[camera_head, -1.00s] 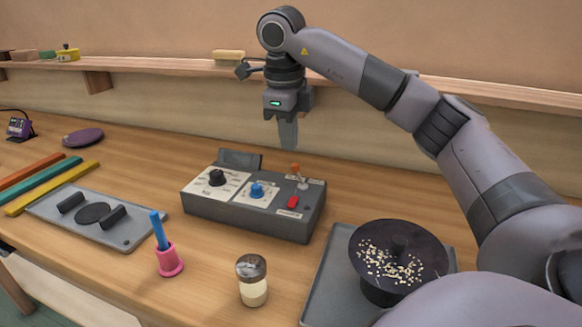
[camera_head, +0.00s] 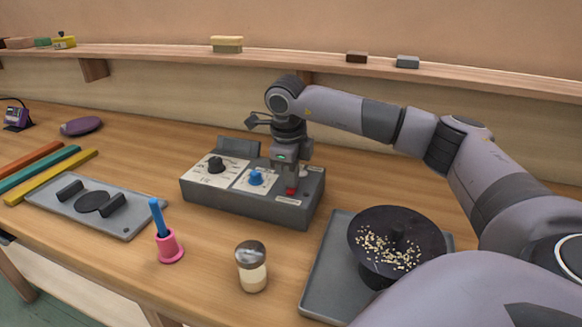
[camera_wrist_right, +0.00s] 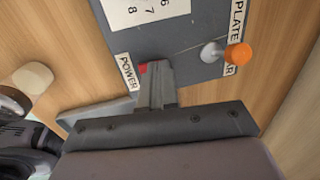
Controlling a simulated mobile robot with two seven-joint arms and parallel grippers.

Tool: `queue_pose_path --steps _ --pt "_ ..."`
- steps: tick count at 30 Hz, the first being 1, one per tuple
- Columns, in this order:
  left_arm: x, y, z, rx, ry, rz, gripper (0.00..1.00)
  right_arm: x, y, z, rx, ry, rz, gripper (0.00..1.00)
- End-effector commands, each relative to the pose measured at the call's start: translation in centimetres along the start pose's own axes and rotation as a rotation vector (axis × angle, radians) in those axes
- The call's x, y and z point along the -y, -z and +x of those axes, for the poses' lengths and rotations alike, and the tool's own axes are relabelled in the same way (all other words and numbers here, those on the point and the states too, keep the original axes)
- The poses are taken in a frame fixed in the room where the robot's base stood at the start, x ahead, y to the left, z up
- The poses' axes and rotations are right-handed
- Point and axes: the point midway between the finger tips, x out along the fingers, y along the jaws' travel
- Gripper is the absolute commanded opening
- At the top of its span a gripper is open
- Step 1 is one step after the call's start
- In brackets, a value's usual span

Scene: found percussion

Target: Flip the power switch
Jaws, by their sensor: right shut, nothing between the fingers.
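The grey control box (camera_head: 240,208) stands on the bench with a black dial (camera_head: 216,165) and a blue knob (camera_head: 257,178). Its red power switch (camera_head: 291,190) is at the right front of the top. In the right wrist view, part of the red switch (camera_wrist_right: 143,68) shows beside the POWER label (camera_wrist_right: 128,72). My right gripper (camera_head: 291,181) points down, shut and empty, right at the red switch and partly covering it. I cannot tell whether the fingertips touch it. An orange-tipped lever (camera_wrist_right: 238,54) stands apart from the fingers. My left gripper is out of view.
A dark bowl with pale grains (camera_head: 400,220) sits on a grey tray (camera_head: 322,265) at the right. A shaker jar (camera_head: 251,267) and a pink holder with a blue stick (camera_head: 169,246) stand in front. A shelf (camera_head: 180,53) runs behind the bench.

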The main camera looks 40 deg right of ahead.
Motion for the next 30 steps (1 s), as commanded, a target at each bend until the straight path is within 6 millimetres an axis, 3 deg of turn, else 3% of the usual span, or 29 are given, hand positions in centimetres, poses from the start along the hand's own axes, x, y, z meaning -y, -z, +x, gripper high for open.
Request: queue_pose_path --steps 20,30 --pt "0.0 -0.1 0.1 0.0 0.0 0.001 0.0 0.3 0.1 1.2 -0.006 -0.001 -0.001 0.0" --pt "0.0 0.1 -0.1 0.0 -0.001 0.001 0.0 -1.2 0.0 1.0 -0.009 -0.007 -0.005 0.0"
